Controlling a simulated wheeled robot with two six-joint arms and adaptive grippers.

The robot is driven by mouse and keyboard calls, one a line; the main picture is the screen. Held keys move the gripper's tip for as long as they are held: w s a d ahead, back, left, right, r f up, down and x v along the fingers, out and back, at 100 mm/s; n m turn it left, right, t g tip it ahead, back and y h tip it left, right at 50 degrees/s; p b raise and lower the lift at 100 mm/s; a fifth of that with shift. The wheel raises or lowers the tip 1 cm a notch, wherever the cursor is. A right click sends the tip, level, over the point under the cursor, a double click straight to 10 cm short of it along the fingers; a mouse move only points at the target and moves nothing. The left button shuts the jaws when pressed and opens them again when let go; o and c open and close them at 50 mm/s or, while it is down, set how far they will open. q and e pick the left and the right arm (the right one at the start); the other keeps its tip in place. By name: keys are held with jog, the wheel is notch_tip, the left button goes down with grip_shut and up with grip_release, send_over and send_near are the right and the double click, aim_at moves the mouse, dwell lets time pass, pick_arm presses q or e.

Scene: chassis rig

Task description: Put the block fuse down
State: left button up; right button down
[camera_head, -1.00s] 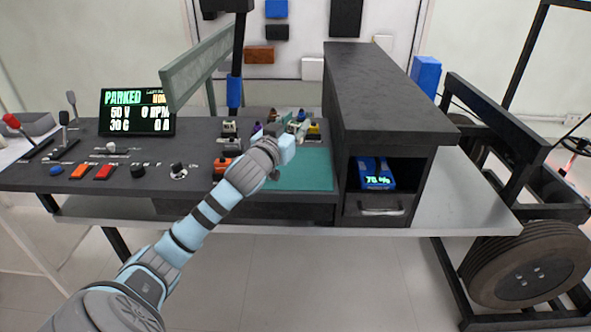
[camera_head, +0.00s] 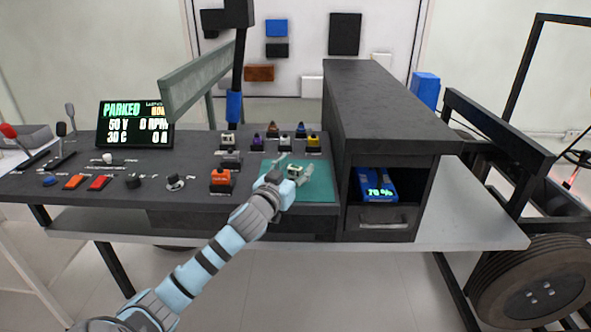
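My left gripper (camera_head: 296,171) is over the teal mat (camera_head: 318,191) on the bench. Its two fingers are spread apart. A small pale block with dark parts, apparently the block fuse (camera_head: 295,170), is between the fingers, at or very near the mat. The fingers look clear of its sides. The wrist hides part of the mat and the near side of the block. My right gripper does not show.
Several small coloured blocks (camera_head: 285,143) stand in rows behind the mat. An orange block (camera_head: 221,180) is to the left. A dark cabinet (camera_head: 385,110) with a blue 76% unit (camera_head: 377,184) bounds the right side.

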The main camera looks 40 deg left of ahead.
pick_arm(q)
jog(key=shift+s, duration=0.15)
jog(key=p+v, duration=0.2)
jog(key=v, duration=0.9)
jog(key=shift+s, duration=0.4)
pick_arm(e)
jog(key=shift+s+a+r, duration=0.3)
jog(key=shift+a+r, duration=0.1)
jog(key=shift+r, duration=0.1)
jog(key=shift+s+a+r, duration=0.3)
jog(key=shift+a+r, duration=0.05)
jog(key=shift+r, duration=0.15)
pick_arm(q)
jog(key=shift+d, duration=0.15)
